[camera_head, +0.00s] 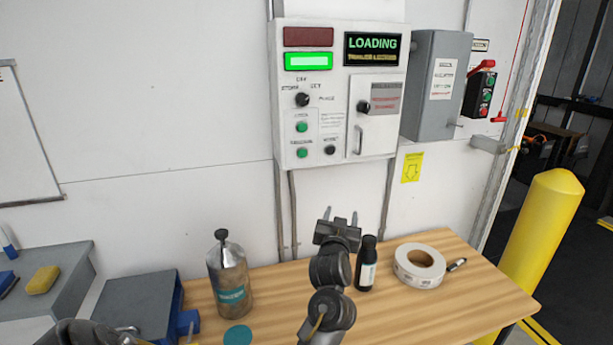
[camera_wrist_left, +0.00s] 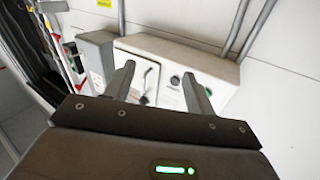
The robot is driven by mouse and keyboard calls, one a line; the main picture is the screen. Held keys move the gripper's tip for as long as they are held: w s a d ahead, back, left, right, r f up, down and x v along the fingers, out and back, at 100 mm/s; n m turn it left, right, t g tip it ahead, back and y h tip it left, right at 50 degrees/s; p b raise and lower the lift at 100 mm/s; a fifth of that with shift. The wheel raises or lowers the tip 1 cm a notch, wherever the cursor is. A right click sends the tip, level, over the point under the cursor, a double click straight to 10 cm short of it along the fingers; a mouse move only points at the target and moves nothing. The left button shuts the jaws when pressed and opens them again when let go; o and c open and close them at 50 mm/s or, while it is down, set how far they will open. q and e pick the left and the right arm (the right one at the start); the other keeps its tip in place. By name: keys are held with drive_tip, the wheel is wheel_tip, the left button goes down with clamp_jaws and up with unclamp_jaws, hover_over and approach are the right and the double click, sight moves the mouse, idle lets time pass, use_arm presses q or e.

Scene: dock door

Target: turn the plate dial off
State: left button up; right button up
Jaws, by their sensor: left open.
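The control box (camera_head: 341,70) is a white wall panel with a lit green bar, a "LOADING" display and several knobs and buttons. A black dial (camera_head: 302,99) with small labels around it sits at its left; I take it as the plate dial. Its exact pointer setting is too small to read. Another black knob (camera_head: 363,106) is on the panel's small door. My left gripper (camera_head: 341,214) is open and empty, below the panel and above the bench. In the left wrist view, its two fingers (camera_wrist_left: 158,80) stand apart with the panel beyond them. My right gripper is not in view.
The wooden bench (camera_head: 470,285) carries a metal bottle (camera_head: 230,280), a dark bottle (camera_head: 367,265) and a tape roll (camera_head: 419,266). A grey box (camera_head: 437,80) and a switch with a red lever (camera_head: 480,90) are right of the panel. A yellow post (camera_head: 545,235) stands at right.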

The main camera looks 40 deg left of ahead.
use_arm(q)
drive_tip(key=w+a+r+n+g+y, duration=0.1)
drive_tip(key=a+r+n+y, duration=0.15)
drive_tip(key=r, duration=0.45)
drive_tip(key=w+a+r+n+y, duration=0.1)
drive_tip(key=a+r+n+y, duration=0.1)
drive_tip(key=r+y, duration=0.35)
drive_tip(key=n+g+y, duration=0.4)
drive_tip(key=n+g, duration=0.1)
approach(304, 102)
drive_tip(key=p+x, duration=0.4)
drive_tip(key=x, duration=0.4)
drive_tip(key=shift+w+p, duration=0.2)
drive_tip(key=shift+p, duration=0.15)
drive_tip(key=shift+w+a+r, duration=0.1)
drive_tip(key=shift+w+a, duration=0.2)
drive_tip(key=shift+a, duration=0.2)
drive_tip(key=shift+c, duration=0.2)
drive_tip(key=c, duration=0.9)
